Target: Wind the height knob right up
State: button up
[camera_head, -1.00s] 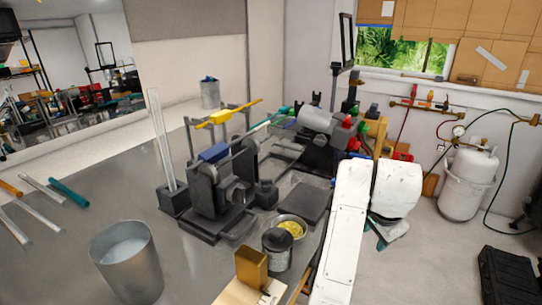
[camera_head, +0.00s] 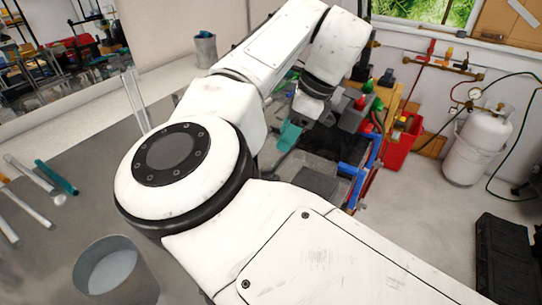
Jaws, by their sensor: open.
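I cannot make out the height knob; most of the bench apparatus is hidden behind my arm. Part of the dark apparatus (camera_head: 350,115) shows just right of my gripper. My gripper (camera_head: 302,128) hangs from the white wrist at the upper middle, pointing down over the far part of the bench. A teal finger shows, apart from anything I can see it hold. It is open and looks empty. Whether it touches the dark parts below cannot be told.
A metal bucket (camera_head: 112,280) stands at the lower left of the bench (camera_head: 95,205). Glass and coloured rods (camera_head: 55,178) lie at the left. A blue frame (camera_head: 362,180) is right of my arm. A white gas cylinder (camera_head: 478,145) and black case (camera_head: 505,262) stand on the floor.

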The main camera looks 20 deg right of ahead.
jog(key=p+x, duration=0.2)
jog(key=x, duration=0.8)
jog(key=shift+d, duration=0.1)
